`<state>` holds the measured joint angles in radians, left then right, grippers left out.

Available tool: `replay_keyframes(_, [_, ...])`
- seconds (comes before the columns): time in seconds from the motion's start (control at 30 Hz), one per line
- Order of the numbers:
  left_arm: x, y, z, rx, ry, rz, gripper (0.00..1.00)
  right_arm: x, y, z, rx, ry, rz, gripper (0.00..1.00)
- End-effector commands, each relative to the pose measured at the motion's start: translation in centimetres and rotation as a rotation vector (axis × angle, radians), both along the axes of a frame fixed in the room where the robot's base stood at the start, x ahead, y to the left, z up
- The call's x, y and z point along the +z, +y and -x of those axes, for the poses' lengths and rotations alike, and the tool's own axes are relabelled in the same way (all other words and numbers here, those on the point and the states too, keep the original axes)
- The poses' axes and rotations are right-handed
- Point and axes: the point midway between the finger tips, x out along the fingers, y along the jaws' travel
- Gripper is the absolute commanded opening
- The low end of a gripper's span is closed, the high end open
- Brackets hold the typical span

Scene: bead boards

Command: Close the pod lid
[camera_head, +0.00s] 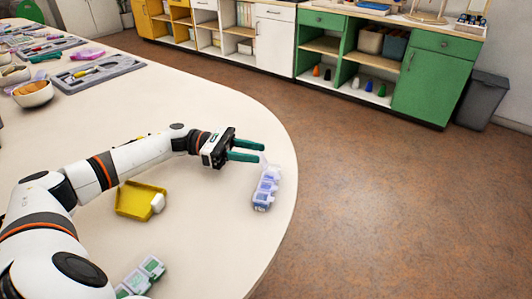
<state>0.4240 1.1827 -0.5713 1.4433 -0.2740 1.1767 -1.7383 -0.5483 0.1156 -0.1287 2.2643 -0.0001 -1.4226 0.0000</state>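A pod box (267,189) with several compartments and blue-violet translucent lids lies near the right edge of the white table. A pale, clear flap seems to stand up at its far end, close to my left gripper's fingertips; it is too small to tell its exact angle. My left gripper (262,153) has two green fingers spread apart with nothing seen between them. It points right, just above the far end of the box; I cannot tell whether it touches the flap. My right gripper is out of view.
A second pod box (142,277) with green lids lies at the near edge of the picture. A yellow tray (133,199) with a white piece (157,203) sits below my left arm. Grey tool trays (98,71) and bowls (33,94) stand far left. The table between is clear.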

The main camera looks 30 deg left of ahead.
Motion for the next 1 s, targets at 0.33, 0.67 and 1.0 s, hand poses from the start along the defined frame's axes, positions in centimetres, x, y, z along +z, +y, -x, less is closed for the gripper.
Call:
replay_keyframes(0.33, [0.0, -3.7, -1.2, -0.001, 0.001, 0.000, 0.34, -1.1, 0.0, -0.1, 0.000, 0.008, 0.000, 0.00])
replay_keyframes(0.67, [0.0, -3.8, -1.2, 0.000, 0.001, -0.001, 0.27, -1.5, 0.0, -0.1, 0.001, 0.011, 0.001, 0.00])
replay_keyframes(1.0, [0.0, -3.8, -1.2, 0.000, 0.004, -0.013, 0.04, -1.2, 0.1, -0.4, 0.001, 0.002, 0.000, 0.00])
